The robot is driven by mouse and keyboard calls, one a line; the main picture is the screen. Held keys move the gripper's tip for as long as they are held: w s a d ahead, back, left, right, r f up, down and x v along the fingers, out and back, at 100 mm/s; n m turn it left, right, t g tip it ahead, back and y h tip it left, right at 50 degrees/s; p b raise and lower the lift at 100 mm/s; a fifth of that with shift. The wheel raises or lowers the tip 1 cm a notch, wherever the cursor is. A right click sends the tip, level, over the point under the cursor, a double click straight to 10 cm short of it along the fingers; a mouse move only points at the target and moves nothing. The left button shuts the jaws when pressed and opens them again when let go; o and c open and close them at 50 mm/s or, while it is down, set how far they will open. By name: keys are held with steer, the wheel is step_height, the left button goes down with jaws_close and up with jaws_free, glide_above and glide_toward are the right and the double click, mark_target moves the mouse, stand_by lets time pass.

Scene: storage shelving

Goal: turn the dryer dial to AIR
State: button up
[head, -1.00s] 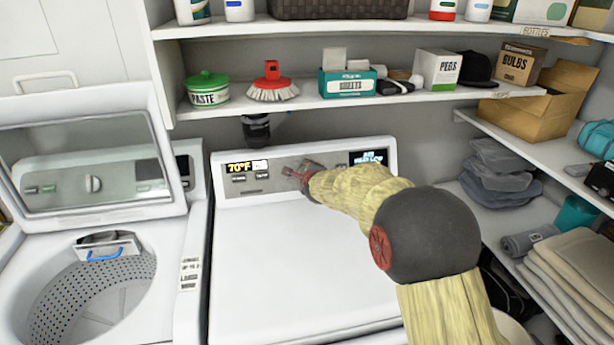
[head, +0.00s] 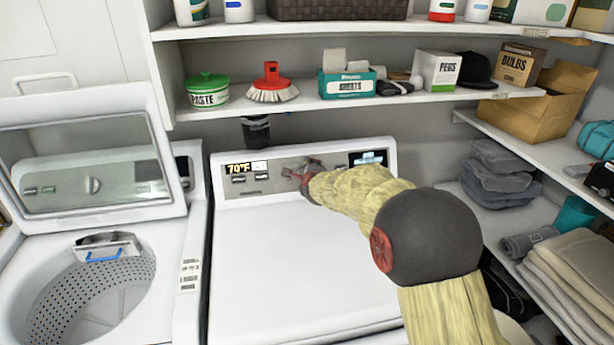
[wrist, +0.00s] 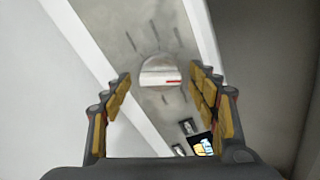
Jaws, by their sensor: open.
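The white dryer (head: 285,265) stands in the middle of the head view, with a grey control panel (head: 262,188) along its back. In the wrist view the round dial (wrist: 160,72) shows on the panel, with a red mark on its right half and tick marks around it. My gripper (head: 303,172) is at the panel in the head view and hides the dial there. In the wrist view my gripper (wrist: 161,78) is open, with its yellow-padded fingers apart on either side of the dial. Contact cannot be told. The dial's labels are not readable.
A lit display (head: 368,158) is right of my gripper, and a 70°F display (head: 239,168) is left. The open washer (head: 95,290) stands at left. A shelf (head: 300,105) with boxes and a brush overhangs the panel. Side shelves (head: 560,150) bound the right.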

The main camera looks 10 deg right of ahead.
steer(key=v, duration=1.1)
steer(key=shift+s+r, duration=0.15)
steer(key=shift+s, duration=0.2)
steer(key=shift+a, duration=0.1)
